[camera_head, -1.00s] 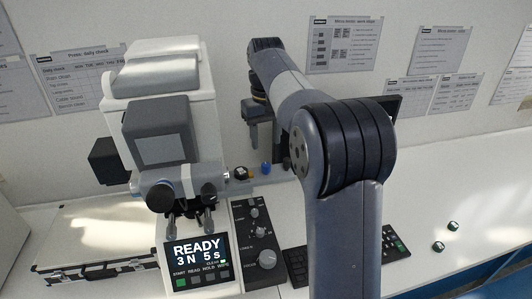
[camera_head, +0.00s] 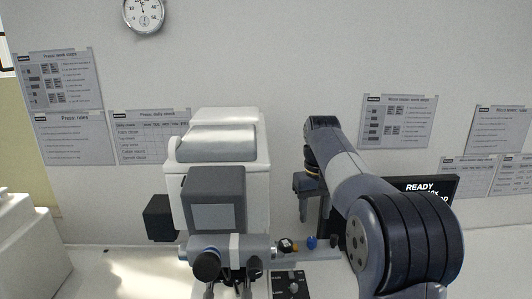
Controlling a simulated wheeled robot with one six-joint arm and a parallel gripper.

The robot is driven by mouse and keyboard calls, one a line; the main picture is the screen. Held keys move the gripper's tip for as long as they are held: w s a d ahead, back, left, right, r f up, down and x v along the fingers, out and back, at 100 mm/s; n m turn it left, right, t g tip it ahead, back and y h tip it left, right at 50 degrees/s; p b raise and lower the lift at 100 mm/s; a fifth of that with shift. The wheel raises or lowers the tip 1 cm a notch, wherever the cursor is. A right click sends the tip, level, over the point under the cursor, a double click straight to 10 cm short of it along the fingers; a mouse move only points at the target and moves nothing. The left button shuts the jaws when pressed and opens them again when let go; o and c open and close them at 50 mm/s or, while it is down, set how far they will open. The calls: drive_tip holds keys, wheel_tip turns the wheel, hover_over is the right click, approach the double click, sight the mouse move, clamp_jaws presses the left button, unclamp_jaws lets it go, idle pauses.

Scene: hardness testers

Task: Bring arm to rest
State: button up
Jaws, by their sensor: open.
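My grey and black arm rises from the lower right and reaches away from me, over the bench. My gripper (camera_head: 304,208) hangs downward at its far end, just right of the white hardness tester (camera_head: 216,145). It is small in the picture, and its jaws look open, with nothing seen between them. It is apart from the tester's body.
A blue knob (camera_head: 312,242) and an orange-and-black piece (camera_head: 287,245) are below the gripper. A dark screen (camera_head: 430,187) reading READY is partly hidden behind my arm. A white box (camera_head: 25,245) stands at left.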

sight(312, 239)
wheel_tip(312, 239, down, 8)
drive_tip(key=shift+r+p, duration=0.1)
drive_tip(key=shift+p, duration=0.3)
wheel_tip(312, 239, up, 10)
drive_tip(key=r, duration=0.1)
wheel_tip(312, 239, down, 11)
drive_tip(key=shift+r, duration=0.2)
drive_tip(key=shift+f+n, duration=0.25)
drive_tip(key=shift+n, duration=0.05)
drive_tip(key=n, duration=0.5)
drive_tip(key=n+b, duration=0.1)
drive_tip(key=n, duration=0.4)
drive_tip(key=shift+n, duration=0.4)
wheel_tip(312, 239, up, 11)
drive_tip(key=shift+f+b, duration=0.2)
drive_tip(key=shift+b, duration=0.1)
